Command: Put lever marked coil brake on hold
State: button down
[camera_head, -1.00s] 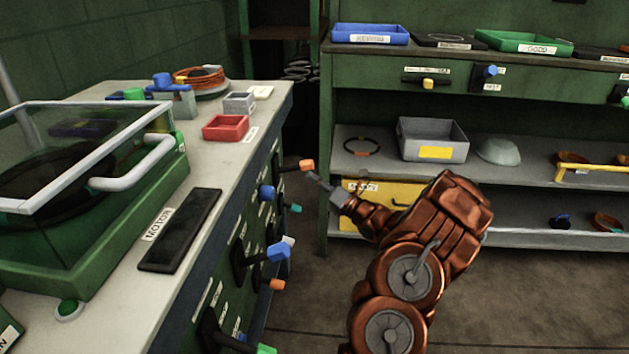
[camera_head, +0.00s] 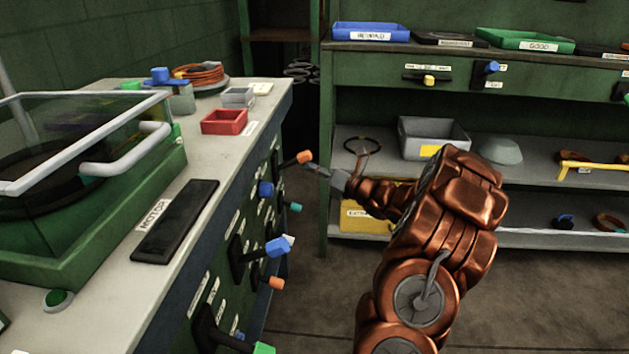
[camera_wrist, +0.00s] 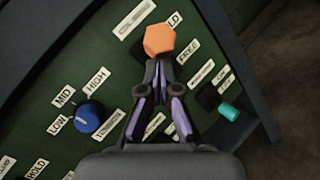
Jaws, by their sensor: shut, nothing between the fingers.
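An orange-knobbed lever (camera_head: 304,158) stands out from the green side panel of the left bench. In the wrist view its orange knob (camera_wrist: 158,40) lies just past my fingertips, beside a label ending in "LD" and above a label reading FREE. A longer label by the knob is too blurred to read. My gripper (camera_head: 312,168) is shut and empty, its tips very close to the orange knob; I cannot tell whether they touch. It also shows in the wrist view (camera_wrist: 157,75), pointing at the knob.
A blue knob (camera_wrist: 88,116) with LOW, MID and HIGH labels and a teal knob (camera_wrist: 229,113) flank my gripper. More levers, such as a blue one (camera_head: 277,247), jut out lower. A shelf unit (camera_head: 560,237) stands behind; the floor between is clear.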

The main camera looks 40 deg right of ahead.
jog(key=shift+r+g, duration=0.3)
dwell(0.4)
jog(key=s+d+f+b, duration=0.1)
jog(key=s+f+b, duration=0.2)
jog(key=s, duration=0.9)
jog(key=shift+s+d+b, duration=0.15)
jog(key=shift+s+b, duration=0.15)
jog(key=shift+s, duration=0.05)
dwell(0.5)
